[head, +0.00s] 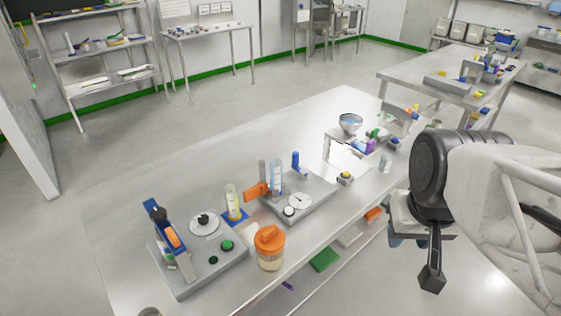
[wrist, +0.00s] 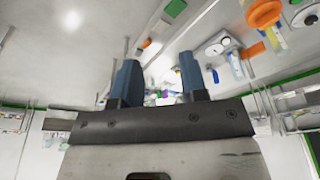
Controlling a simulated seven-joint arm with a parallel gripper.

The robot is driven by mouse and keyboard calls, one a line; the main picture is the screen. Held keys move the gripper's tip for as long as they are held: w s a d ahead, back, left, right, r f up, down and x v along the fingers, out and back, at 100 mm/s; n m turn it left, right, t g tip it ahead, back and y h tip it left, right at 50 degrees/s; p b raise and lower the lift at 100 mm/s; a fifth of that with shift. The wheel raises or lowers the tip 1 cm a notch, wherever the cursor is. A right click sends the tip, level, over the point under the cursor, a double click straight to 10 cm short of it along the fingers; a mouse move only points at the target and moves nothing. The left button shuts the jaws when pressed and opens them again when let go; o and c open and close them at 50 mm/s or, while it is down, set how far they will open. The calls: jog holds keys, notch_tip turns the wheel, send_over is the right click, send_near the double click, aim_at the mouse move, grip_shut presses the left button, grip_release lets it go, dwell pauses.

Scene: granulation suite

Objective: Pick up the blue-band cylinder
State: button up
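A clear upright cylinder with blue on it (head: 277,176) stands at the grey device with a round dial, near the middle of the bench. It looks like the blue-band cylinder. A similar clear cylinder with a yellowish band (head: 234,200) stands to its left on a blue base. My gripper (head: 412,262) is well to the right of both, past the bench's front edge. In the wrist view, its two blue fingers (wrist: 160,78) are wide apart with nothing between them.
An orange-lidded jar (head: 270,250) stands at the bench's front edge. A grey device (head: 192,262) with a blue-and-orange upright part is at left. A funnel stand (head: 350,124) and small items are toward the right. The bench behind the devices is clear.

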jog(key=o, duration=0.5)
jog(key=w+a+f+m+g+y, duration=0.1)
jog(key=w+a+f+m+y, duration=0.2)
jog(key=w, duration=0.5)
jog(key=w+a+f+m+g+y, duration=0.1)
jog(key=w+a+f+m+y, duration=0.2)
jog(key=w+a, duration=0.35)
jog(key=w+a+f+m+g+y, duration=0.1)
jog(key=w+a+m+y, duration=0.25)
jog(key=w, duration=0.45)
jog(key=m+t+y, duration=0.2)
jog(key=m+y, duration=0.2)
jog(key=m, duration=0.6)
send_near(276, 177)
jog(key=w+a, duration=0.2)
jog(key=shift+f, duration=0.25)
jog(key=shift+x, duration=1.2)
